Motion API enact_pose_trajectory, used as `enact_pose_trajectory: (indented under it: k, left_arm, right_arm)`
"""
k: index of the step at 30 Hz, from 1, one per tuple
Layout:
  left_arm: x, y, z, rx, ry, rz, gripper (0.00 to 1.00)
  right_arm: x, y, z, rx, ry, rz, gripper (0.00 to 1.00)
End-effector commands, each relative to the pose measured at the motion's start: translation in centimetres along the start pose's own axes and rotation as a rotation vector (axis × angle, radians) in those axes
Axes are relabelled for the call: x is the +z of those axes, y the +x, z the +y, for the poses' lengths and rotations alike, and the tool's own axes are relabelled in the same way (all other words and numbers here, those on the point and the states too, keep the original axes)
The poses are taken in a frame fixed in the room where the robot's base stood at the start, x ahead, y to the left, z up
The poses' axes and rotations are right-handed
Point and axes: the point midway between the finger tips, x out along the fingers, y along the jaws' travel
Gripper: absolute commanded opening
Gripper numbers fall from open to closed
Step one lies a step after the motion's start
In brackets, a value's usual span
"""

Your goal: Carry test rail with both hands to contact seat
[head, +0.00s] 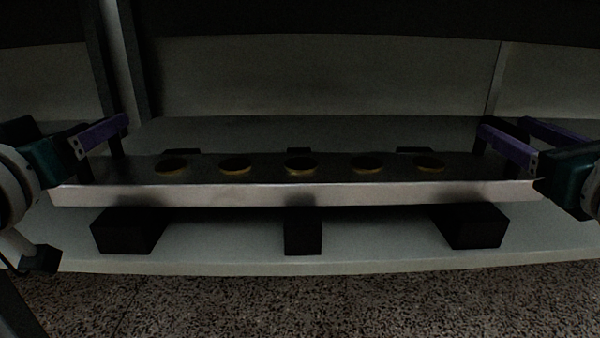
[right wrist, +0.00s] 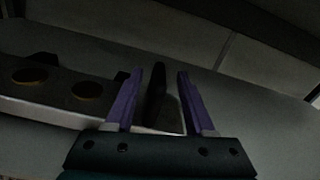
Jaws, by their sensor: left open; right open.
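The test rail (head: 300,192) is a long pale metal bar with several round brass-coloured discs on its top. It lies level across the middle of the head view, above dark blocks; I cannot tell if it touches them. My left gripper (head: 124,122) is at the rail's left end, by a dark upright post (head: 116,147); its far finger is hardly visible. My right gripper (head: 502,123) is open at the right end. In the right wrist view, a dark upright handle (right wrist: 155,95) stands between its purple fingers, apart from the right one. I cannot identify the contact seat for certain.
Dark blocks (head: 128,231), (head: 303,236) and (head: 475,228) stand on the pale shelf (head: 220,262) under the rail's front. Darker block tops show behind it. A back wall (head: 320,80) and an upright post (head: 128,60) stand behind. Speckled floor (head: 300,305) lies in front.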

Motion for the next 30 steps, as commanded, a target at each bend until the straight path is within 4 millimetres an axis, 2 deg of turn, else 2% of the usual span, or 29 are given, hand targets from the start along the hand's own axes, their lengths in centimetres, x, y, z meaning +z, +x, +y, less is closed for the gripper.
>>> enact_pose_trajectory:
  k: [4, 14, 27, 29, 30]
  left_arm:
    - [-0.02, 1.05, 0.01, 0.000, 0.000, 0.000, 0.57]
    - [-0.03, 1.26, 0.00, 0.000, 0.000, 0.001, 0.57]
    - [-0.02, 1.23, -0.01, 0.000, 0.000, 0.000, 0.07]
    - [-0.02, 1.23, -0.01, 0.000, 0.000, 0.000, 0.00]
    - [-0.03, 1.23, -0.01, 0.000, 0.000, 0.000, 0.00]
  right_arm:
    - [0.04, 1.06, 0.06, 0.001, 0.002, -0.001, 0.55]
    - [0.04, 1.26, 0.07, 0.002, 0.001, -0.001, 0.55]
    - [0.03, 1.24, 0.04, 0.001, 0.001, 0.000, 0.05]
    - [0.03, 1.24, 0.03, 0.001, 0.001, 0.000, 0.00]
    - [0.02, 1.24, 0.02, 0.000, 0.001, 0.000, 0.00]
